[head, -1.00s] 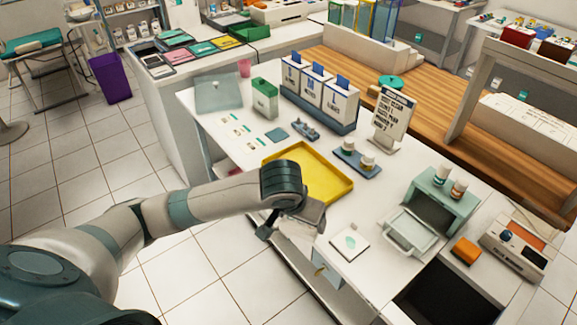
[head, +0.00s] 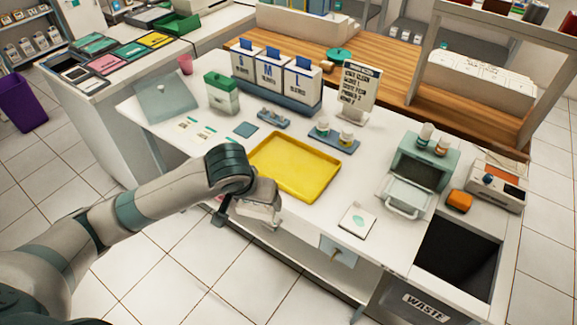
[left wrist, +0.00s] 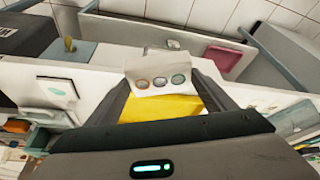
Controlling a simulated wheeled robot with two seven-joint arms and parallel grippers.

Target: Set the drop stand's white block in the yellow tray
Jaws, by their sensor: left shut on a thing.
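A white block with three coloured round spots (left wrist: 158,76) is held between the fingers of my left gripper (left wrist: 165,90) in the left wrist view. In the head view my left gripper (head: 262,212) is just off the near left side of the yellow tray (head: 293,166), with the block mostly hidden by the hand. The tray is shallow, empty and flat on the white counter. Part of it also shows behind the block in the left wrist view (left wrist: 160,108). My right gripper is not in view. I cannot make out the drop stand with certainty.
A blue rack with two small bottles (head: 333,137) stands behind the tray. A white card with a green mark (head: 358,221) lies to its right, near an open waste opening (head: 458,255). Glove boxes (head: 278,76) and a sign (head: 357,88) stand at the back.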

